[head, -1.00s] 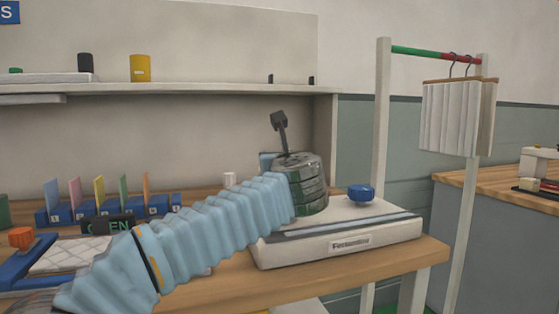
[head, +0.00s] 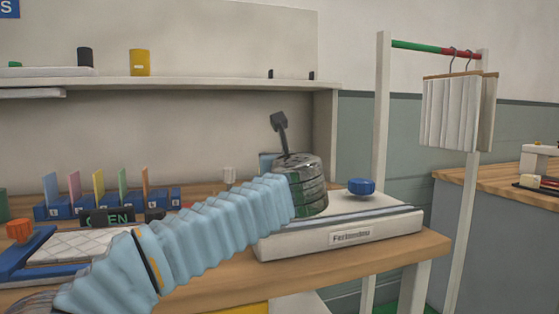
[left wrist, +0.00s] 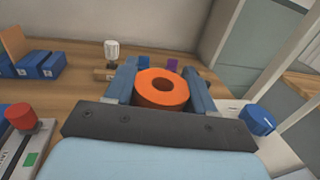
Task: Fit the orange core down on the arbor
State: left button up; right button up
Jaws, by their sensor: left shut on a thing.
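My left gripper (left wrist: 160,92) is shut on the orange core (left wrist: 150,94), a thick ring with a round central hole, seen between its two blue-grey fingers in the left wrist view. In the head view my light-blue sleeved left arm reaches in from the left to the pale labelled machine base (head: 387,229). The core cannot be made out there behind my arm and dark wrist. I cannot make out the arbor in either view, so whether the core touches it cannot be told. My right gripper is not in view.
A blue knob (head: 361,187) stands on the machine base, just right of the gripper in the left wrist view (left wrist: 257,120). A white knurled piece (left wrist: 112,50) stands behind on the wooden bench. Blue card holders (head: 108,205) lie left. A rack post (head: 381,130) rises at right.

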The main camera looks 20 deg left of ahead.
pick_arm(q)
jog(key=shift+f+b, duration=1.7)
jog(key=shift+f, duration=0.15)
jog(key=o, duration=1.1)
jog(key=b+v, duration=0.1)
jog(key=v, duration=1.3)
jog(key=shift+a+b, duration=0.1)
jog(key=shift+b, duration=0.25)
